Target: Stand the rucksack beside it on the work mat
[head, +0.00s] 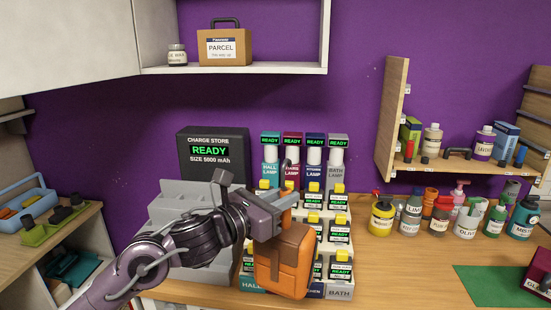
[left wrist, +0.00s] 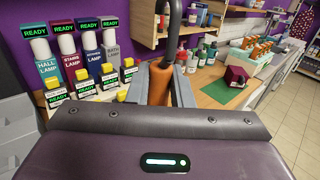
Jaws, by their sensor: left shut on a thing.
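The rucksack (head: 284,262) is orange with a brown flap. My left gripper (head: 272,215) is shut on its top and holds it upright in front of the lamp stand. In the left wrist view the top of the rucksack (left wrist: 160,84) shows between the fingers; its lower part is hidden. I cannot tell whether its base touches the counter. The green work mat (head: 485,287) lies at the right front of the counter, well apart from the rucksack. A dark red box (head: 540,278) stands at the mat's right side, partly cut off. My right gripper is not in view.
Behind the rucksack stands the lamp and breaker stand (head: 338,215) with READY displays. A grey stepped rack (head: 180,205) is to its left. Several bottles (head: 440,215) line the back right under a wooden shelf (head: 460,165). The counter (head: 395,270) between rucksack and mat is clear.

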